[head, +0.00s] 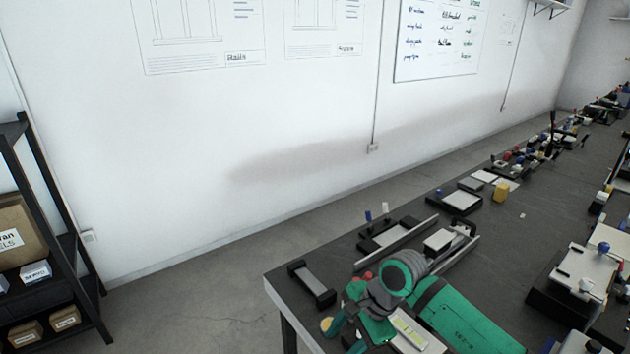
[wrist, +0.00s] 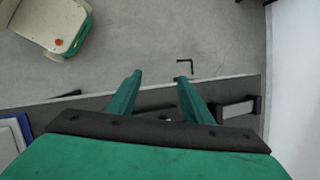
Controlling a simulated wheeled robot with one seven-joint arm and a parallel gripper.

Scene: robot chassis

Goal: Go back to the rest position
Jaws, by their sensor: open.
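My gripper (head: 335,328) is low in the head view, at the near left corner of the dark workbench (head: 545,215). In the wrist view its two green fingers (wrist: 158,78) are spread apart with nothing between them. The fingertips reach past the bench edge in that view, with grey floor beyond. My green arm crosses the lower middle of the head view and hides part of the bench.
A black-ended holder (head: 312,284) lies by the bench corner, close to my gripper. A black tray (head: 393,236) and several small parts sit farther along. A dark shelf (head: 60,215) with boxes stands left. Open floor (head: 205,300) lies between.

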